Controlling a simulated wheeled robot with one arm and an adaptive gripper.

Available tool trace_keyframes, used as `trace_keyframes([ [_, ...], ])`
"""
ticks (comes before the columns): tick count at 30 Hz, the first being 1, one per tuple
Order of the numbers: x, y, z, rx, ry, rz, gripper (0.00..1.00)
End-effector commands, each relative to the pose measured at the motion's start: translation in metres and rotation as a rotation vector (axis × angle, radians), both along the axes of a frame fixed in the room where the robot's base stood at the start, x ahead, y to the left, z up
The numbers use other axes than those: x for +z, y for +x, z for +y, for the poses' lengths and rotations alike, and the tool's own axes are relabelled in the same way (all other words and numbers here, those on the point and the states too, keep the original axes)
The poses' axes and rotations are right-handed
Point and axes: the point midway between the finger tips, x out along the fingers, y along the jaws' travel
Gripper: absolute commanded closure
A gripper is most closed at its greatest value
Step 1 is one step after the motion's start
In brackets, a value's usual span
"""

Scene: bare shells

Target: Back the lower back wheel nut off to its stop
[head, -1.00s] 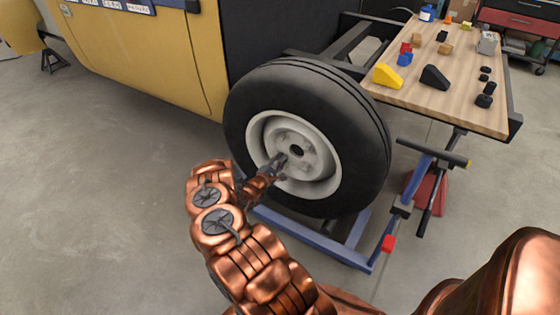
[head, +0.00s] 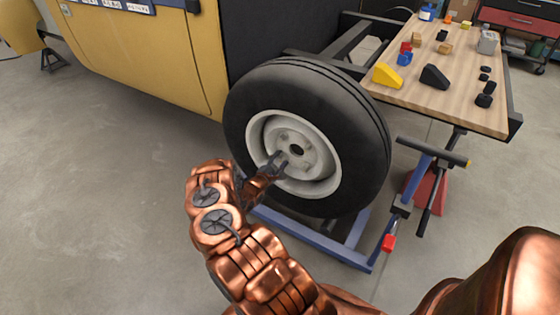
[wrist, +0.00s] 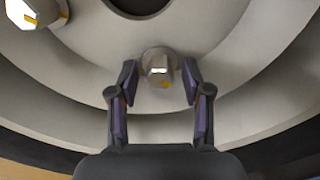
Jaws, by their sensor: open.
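The wheel (head: 305,135) has a black tyre and a pale grey rim, and stands upright beside the yellow vehicle body. In the wrist view a wheel nut (wrist: 158,70) with a yellow mark sits on the rim (wrist: 80,70). My gripper (wrist: 158,82) is open, with one finger on each side of this nut and a gap on both sides. In the head view my gripper (head: 277,163) reaches the lower left part of the rim, and its fingers hide the nut there. A second nut (wrist: 35,12) with a yellow mark shows at the upper left in the wrist view.
A wooden workbench (head: 460,105) with blocks and small parts stands at the right. A blue stand (head: 330,245) with a red part lies under and beside the wheel. The yellow body panel (head: 140,60) is at the left.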

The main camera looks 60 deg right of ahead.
Motion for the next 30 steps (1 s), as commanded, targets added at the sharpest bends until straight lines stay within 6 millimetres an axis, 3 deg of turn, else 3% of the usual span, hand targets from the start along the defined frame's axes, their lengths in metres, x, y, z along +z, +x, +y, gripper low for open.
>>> trace_keyframes([
  [6,0.0,0.0,0.002,0.001,0.001,0.0,0.51],
  [11,0.0,0.0,0.016,0.002,0.001,-0.001,0.51],
  [24,0.0,-0.002,0.095,0.003,0.001,0.0,0.51],
  [30,0.0,-0.004,0.115,0.002,0.001,0.0,0.51],
])
